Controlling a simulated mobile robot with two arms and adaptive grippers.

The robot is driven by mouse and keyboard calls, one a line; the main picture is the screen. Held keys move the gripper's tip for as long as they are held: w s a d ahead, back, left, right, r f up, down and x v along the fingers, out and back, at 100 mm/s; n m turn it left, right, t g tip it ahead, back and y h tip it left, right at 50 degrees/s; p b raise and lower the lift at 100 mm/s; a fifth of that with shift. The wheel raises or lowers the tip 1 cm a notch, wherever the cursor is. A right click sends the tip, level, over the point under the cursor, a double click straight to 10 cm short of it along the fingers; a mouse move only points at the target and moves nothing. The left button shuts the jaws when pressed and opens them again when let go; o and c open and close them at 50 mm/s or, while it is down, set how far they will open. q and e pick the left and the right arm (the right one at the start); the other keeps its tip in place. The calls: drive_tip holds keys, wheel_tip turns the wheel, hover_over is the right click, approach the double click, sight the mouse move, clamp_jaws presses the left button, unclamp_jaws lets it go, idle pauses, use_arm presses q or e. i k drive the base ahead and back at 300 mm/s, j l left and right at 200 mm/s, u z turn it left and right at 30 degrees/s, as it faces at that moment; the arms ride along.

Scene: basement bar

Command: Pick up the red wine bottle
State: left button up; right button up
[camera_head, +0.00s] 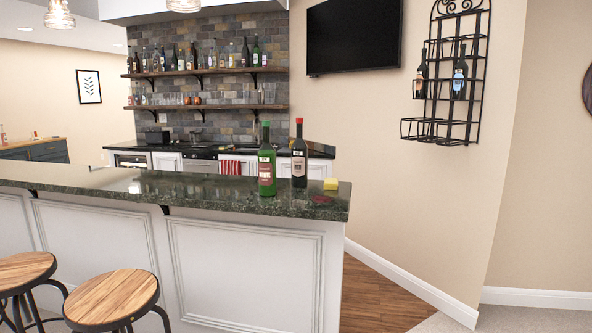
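Two bottles stand upright near the right end of the green stone bar counter (200,191). One is a dark bottle (299,160) with a red top and a pale label. The other is a green bottle (267,165) with a green top and a red and white label, just left of the dark one and nearer the front edge. I cannot read which label says red wine. Neither of my grippers shows in the head view.
Two wooden stools (113,296) (25,270) stand before the bar at left. Wooden floor (376,298) is clear at the counter's right end. A wall rack (451,80) holds bottles.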

sight(298, 149)
drive_tip(key=i+l, duration=0.15)
drive_tip(key=l, duration=0.15)
drive_tip(key=i+l, duration=0.15)
drive_tip(key=l, duration=0.2)
drive_tip(key=i+l, duration=0.15)
drive_tip(key=l, duration=0.15)
drive_tip(key=i+l, duration=0.15)
drive_tip(key=l, duration=0.2)
